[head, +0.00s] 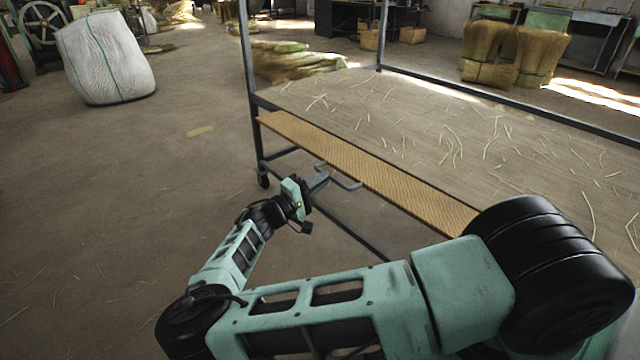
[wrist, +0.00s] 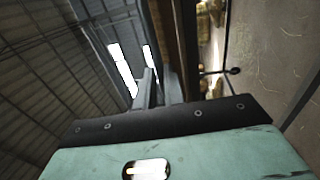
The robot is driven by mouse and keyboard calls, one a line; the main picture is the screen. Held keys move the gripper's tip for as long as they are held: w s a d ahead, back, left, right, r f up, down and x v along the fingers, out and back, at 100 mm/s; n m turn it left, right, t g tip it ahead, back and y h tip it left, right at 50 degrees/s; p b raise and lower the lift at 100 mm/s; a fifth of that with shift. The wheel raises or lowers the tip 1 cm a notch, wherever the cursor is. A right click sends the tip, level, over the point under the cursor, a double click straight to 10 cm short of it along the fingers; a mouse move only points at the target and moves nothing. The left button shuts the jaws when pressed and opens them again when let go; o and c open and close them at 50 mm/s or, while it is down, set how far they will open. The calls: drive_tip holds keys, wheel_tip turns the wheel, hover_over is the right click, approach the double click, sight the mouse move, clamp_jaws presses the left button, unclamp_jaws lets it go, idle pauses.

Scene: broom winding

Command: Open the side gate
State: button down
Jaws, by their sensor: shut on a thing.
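The side gate is a long tan ribbed panel (head: 400,188) along the near side of a dark metal-framed cart. A grey U-shaped handle (head: 349,185) sticks out from its lower edge. My gripper (head: 320,178) is at the left end of this handle and shut on it. How deep the handle sits between the fingers is too small to tell. In the wrist view my grey fingers (wrist: 150,88) reach up beside a brown edge, probably the gate (wrist: 189,50). The gate lies along the cart's edge; its exact tilt cannot be told. My arm hides its right end.
The cart bed (head: 420,120) holds scattered straw. A frame post (head: 247,50) rises at its left corner, above a caster (head: 263,181). A white sack (head: 105,57) stands far left. Straw bundles (head: 515,52) stand behind the cart. The floor left of the cart is mostly clear.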

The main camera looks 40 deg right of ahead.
idle(0.3)
drive_tip(key=c, duration=1.5)
unclamp_jaws()
drive_tip(key=shift+d, duration=0.1)
drive_tip(key=a+f, duration=0.1)
drive_tip(key=a, duration=0.4)
drive_tip(key=s+a+f, duration=0.1)
drive_tip(key=a, duration=0.5)
drive_tip(key=a+f, duration=0.1)
drive_tip(key=a, duration=0.5)
drive_tip(key=shift+s+a+p, duration=0.1)
drive_tip(key=shift+s+p, duration=0.05)
drive_tip(key=shift+p, duration=0.15)
